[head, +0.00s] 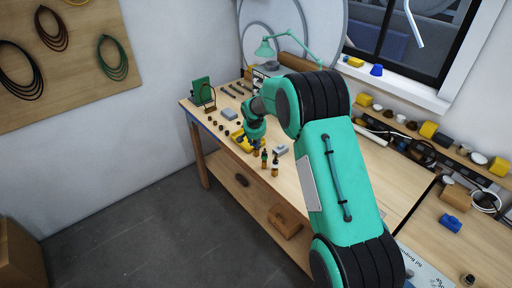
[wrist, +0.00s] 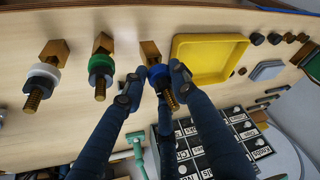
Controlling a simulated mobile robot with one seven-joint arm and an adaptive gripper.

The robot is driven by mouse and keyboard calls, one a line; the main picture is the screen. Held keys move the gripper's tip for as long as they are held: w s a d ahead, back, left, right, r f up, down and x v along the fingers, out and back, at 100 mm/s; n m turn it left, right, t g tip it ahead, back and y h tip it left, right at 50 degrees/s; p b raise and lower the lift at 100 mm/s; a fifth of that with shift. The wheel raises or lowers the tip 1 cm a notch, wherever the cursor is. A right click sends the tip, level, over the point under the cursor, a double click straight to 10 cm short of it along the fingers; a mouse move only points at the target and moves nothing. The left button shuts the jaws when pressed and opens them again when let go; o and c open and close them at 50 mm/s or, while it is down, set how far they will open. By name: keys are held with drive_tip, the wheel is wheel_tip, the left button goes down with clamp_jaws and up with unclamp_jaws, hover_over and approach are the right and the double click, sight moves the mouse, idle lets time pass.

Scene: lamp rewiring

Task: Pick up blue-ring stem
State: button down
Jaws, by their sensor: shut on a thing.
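The blue-ring stem (wrist: 160,75) is in the wrist view, with a blue collar, a brass threaded end and a brass block-shaped end. I cannot tell whether the stem is clear of the bench. In the head view my gripper (head: 256,148) is low over the bench beside the yellow tray, and the held stem is mostly hidden. A green-ring stem (wrist: 101,66) and a white-ring stem (wrist: 42,76) stand beside it in a row.
The yellow tray (wrist: 233,43) is close beside the held stem and looks empty. A teal lamp (head: 265,49) stands at the bench's back.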

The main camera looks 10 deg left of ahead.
sight(256, 141)
wheel_tip(256, 141, up, 8)
drive_tip(key=shift+f, duration=0.2)
idle(0.7)
